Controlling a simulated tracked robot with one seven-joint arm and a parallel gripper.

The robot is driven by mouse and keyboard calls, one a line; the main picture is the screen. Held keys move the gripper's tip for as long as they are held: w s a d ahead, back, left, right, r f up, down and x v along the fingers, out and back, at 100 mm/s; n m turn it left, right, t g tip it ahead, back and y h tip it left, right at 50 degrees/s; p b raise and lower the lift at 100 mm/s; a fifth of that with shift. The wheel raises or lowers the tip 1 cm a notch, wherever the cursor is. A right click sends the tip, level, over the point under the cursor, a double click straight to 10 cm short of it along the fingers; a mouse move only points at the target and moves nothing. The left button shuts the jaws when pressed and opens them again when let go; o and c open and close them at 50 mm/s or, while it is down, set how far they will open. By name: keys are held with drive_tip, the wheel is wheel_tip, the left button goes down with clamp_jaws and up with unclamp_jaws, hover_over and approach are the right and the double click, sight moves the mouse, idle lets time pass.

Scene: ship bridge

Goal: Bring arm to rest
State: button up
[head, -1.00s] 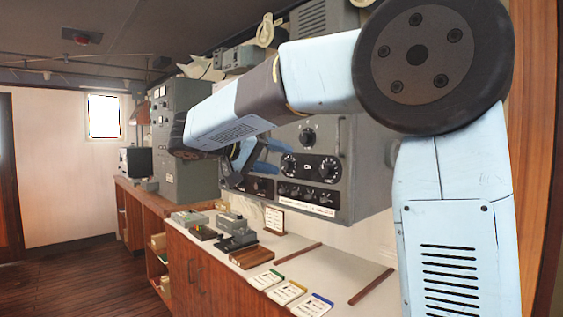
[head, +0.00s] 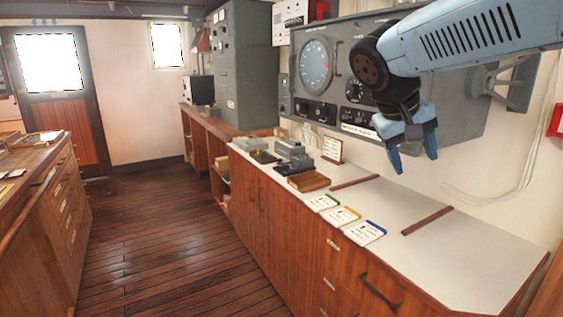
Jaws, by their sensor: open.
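My gripper (head: 412,166) hangs at the end of my blue arm on the right of the head view. Its two blue fingers point down and are apart, with nothing between them. It is above the white counter (head: 470,262), clear of its top, and in front of the grey wall console. My arm reaches in from the right edge, with a dark round joint above the gripper.
Grey devices (head: 292,153) and a brown wooden tray (head: 308,181) stand farther left. The grey console (head: 325,72) is close behind my arm. The wooden floor (head: 150,235) at left is clear.

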drive_tip(key=s+a+f+t+y, duration=0.1)
drive_tip(key=s+f+t+y, duration=0.1)
drive_tip(key=s+f+y, duration=0.3)
drive_tip(key=s+f, duration=0.3)
drive_tip(key=s, duration=0.1)
drive_tip(key=shift+s+a+t+y, duration=0.3)
drive_tip(key=shift+s+a+y, duration=0.1)
idle(1.3)
